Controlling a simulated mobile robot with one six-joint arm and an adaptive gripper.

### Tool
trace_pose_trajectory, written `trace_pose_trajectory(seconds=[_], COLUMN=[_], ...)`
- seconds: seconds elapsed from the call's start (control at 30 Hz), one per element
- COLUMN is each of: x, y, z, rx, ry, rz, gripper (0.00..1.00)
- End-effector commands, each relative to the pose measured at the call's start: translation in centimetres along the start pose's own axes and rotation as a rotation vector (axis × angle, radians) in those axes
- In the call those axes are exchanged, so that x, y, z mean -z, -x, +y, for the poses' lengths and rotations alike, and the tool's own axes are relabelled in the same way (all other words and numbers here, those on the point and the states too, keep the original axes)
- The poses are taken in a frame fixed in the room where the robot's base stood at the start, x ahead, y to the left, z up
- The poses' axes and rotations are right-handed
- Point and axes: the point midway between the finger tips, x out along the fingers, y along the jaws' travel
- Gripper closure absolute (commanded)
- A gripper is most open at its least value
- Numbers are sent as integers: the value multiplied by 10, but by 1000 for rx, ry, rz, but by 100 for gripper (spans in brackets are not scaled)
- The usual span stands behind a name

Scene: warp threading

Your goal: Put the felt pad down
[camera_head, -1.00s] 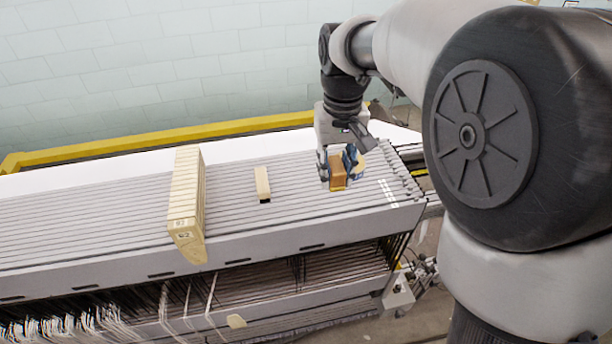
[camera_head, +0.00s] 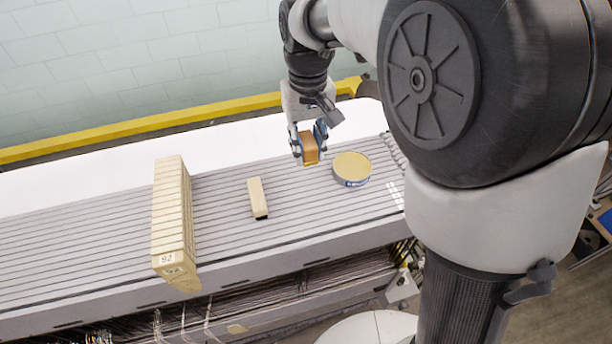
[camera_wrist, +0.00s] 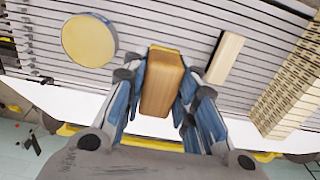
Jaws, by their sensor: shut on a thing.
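The felt pad (camera_head: 310,149) is a brown block with a yellow lower edge. My gripper (camera_head: 309,146) is shut on it, with a blue-lined finger on each side. In the wrist view the felt pad (camera_wrist: 161,85) sits between the fingers (camera_wrist: 160,95), over the grey slatted top. The head view shows it above the far part of the grey slatted top (camera_head: 225,205), between the pale small block and the round tin. I cannot tell for certain whether its underside touches the slats.
A round yellow-topped tin (camera_head: 352,168) stands to the right of the pad. A small pale wooden block (camera_head: 257,198) lies to its left. A long ribbed beige block (camera_head: 171,222) stands further left. A white strip (camera_head: 120,185) and a yellow rail (camera_head: 150,125) run behind.

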Motion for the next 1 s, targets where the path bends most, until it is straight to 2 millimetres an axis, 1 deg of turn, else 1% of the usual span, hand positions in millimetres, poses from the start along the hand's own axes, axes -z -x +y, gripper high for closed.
trace_pose_trajectory(seconds=[0.03, 0.1, 0.2, 0.3, 0.47, 0.73, 0.83, 1.0], x=[-1, -1, -1, -1, 0, 0, 0, 0], y=[-16, -34, -58, -75, -88, -125, -129, -129], z=[0, 0, 0, 0, 0, 0, 0, 0], rx=[0, 0, 0, 0, 0, 0, 0, 0], ry=[0, 0, 0, 0, 0, 0, 0, 0], rz=[-6, -6, -4, -3, 0, -2, 1, 2], gripper=[93, 93, 93, 93, 93, 93, 93, 93])
